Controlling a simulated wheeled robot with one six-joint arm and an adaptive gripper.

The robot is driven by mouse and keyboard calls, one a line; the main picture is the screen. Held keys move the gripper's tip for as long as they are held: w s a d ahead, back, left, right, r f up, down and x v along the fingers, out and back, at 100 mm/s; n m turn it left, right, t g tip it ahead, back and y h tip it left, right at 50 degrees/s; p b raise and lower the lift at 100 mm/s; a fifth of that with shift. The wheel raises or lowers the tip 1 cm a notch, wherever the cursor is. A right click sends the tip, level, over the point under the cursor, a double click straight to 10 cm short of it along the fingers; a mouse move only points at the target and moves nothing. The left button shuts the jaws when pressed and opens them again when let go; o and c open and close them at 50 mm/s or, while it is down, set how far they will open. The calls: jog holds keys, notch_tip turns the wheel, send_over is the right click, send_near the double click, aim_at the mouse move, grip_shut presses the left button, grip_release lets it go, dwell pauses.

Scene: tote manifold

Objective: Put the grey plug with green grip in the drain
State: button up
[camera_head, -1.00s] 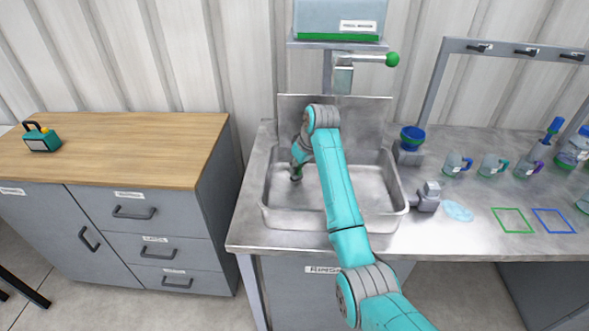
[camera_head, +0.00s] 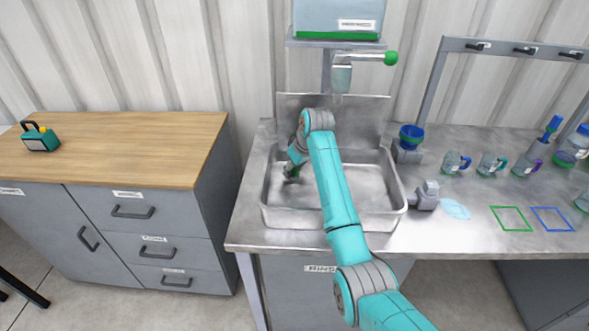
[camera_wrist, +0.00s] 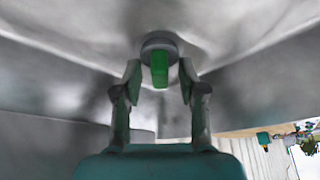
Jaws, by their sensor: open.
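The grey plug (camera_wrist: 160,41) with its upright green grip (camera_wrist: 159,69) shows in the wrist view, just beyond my fingertips. My gripper (camera_wrist: 160,75) is open, with one finger on each side of the green grip and a gap on both sides. In the head view my gripper (camera_head: 291,174) is low inside the left part of the sink (camera_head: 283,218). The plug cannot be made out clearly there. The drain is not visible, and I cannot tell whether the plug lies over it or on bare sink floor.
The sink walls stand close around my gripper. A tap with a green knob (camera_head: 391,58) is above the back of the sink. A grey valve block (camera_head: 427,196) sits at the right rim. Several mugs stand on the right counter. The wooden cabinet top (camera_head: 130,150) is mostly clear.

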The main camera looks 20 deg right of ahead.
jog(key=shift+s+r, duration=0.1)
jog(key=shift+r, duration=0.35)
jog(key=s+d, duration=0.2)
jog(key=s, duration=0.1)
jog(key=s+d, duration=0.1)
jog(key=s, duration=0.3)
jog(key=s+d, duration=0.2)
jog(key=s, duration=0.2)
jog(key=shift+d+r, duration=0.25)
jog(key=shift+d, duration=0.1)
